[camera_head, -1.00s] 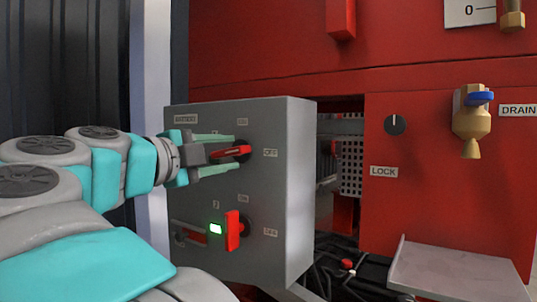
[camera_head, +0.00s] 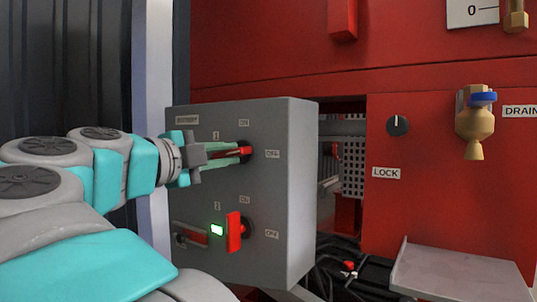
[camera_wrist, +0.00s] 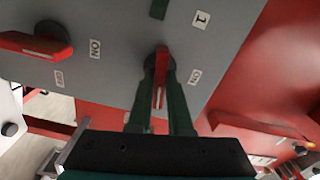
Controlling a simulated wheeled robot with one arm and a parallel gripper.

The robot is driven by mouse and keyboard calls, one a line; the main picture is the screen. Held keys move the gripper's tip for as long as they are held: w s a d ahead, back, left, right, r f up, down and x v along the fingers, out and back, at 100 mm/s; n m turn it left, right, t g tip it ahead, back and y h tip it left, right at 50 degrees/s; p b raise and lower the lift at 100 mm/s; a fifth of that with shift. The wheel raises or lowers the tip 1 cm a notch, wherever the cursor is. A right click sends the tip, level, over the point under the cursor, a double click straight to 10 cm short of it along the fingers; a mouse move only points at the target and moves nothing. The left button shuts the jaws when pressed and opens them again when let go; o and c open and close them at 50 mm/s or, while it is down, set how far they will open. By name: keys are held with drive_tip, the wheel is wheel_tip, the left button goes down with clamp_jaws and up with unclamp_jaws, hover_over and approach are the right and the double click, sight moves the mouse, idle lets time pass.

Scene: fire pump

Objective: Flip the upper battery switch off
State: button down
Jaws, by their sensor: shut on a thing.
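The grey battery box (camera_head: 285,190) carries two red-handled switches. The upper switch (camera_head: 243,151) has its handle lying about level, with the OFF label to its right; the lamp near it looks dark in the wrist view (camera_wrist: 158,10). My gripper (camera_head: 238,154) comes from the left, its green fingers shut on the upper handle. The wrist view shows the red upper handle (camera_wrist: 159,92) between both fingers. The lower switch (camera_head: 235,232) has its handle upright, beside a lit green lamp (camera_head: 217,230). It also shows at the left of the wrist view (camera_wrist: 35,44).
A red panel with a LOCK knob (camera_head: 398,126) and a brass drain valve (camera_head: 475,125) stands to the right. Cables (camera_head: 340,272) and a grey tray (camera_head: 455,272) lie low right. A pale post (camera_head: 153,70) stands behind my arm.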

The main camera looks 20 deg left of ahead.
drive_tip(key=shift+f, duration=0.15)
drive_tip(key=m+b, duration=0.2)
drive_tip(key=shift+m, duration=0.3)
drive_tip(key=c, duration=0.8)
unclamp_jaws()
drive_tip(key=shift+c, duration=0.2)
drive_tip(key=shift+s, duration=0.1)
